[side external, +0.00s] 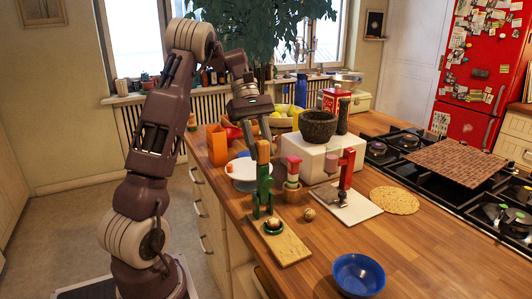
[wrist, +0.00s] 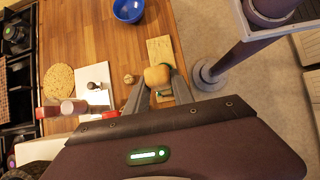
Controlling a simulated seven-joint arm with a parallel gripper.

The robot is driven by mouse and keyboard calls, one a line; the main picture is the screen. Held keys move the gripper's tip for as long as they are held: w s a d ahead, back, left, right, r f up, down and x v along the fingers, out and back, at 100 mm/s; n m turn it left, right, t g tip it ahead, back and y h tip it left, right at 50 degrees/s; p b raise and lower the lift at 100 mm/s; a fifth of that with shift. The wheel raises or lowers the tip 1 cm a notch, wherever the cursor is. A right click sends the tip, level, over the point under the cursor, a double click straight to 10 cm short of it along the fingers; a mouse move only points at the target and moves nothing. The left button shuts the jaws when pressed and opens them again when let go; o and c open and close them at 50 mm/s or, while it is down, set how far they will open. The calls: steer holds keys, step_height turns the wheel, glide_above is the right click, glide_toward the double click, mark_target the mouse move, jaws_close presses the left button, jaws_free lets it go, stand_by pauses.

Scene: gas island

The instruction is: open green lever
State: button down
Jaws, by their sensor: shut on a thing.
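The green lever (side external: 264,190) stands roughly upright on a small light wooden board (side external: 291,251), near the counter's front edge. Its wooden handle (side external: 263,152) points up. A nut-like round thing (side external: 274,223) sits in the green ring at its base. My gripper (side external: 264,141) comes from above and is shut on the wooden handle. In the wrist view the handle top (wrist: 157,76) lies between my two fingers, which hide most of the green part below.
A red lever (side external: 346,170) on a white board (side external: 350,206) stands to the right. A loose walnut (side external: 309,214), a blue bowl (side external: 358,275), a cork mat (side external: 395,200) and a stone mortar (side external: 319,126) are nearby. An orange box (side external: 217,145) stands left.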

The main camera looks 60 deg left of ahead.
steer(key=shift+a+f+h, duration=0.15)
steer(key=shift+a+h, duration=0.55)
steer(key=shift+a, duration=0.1)
steer(key=c, duration=1.1)
jaws_free()
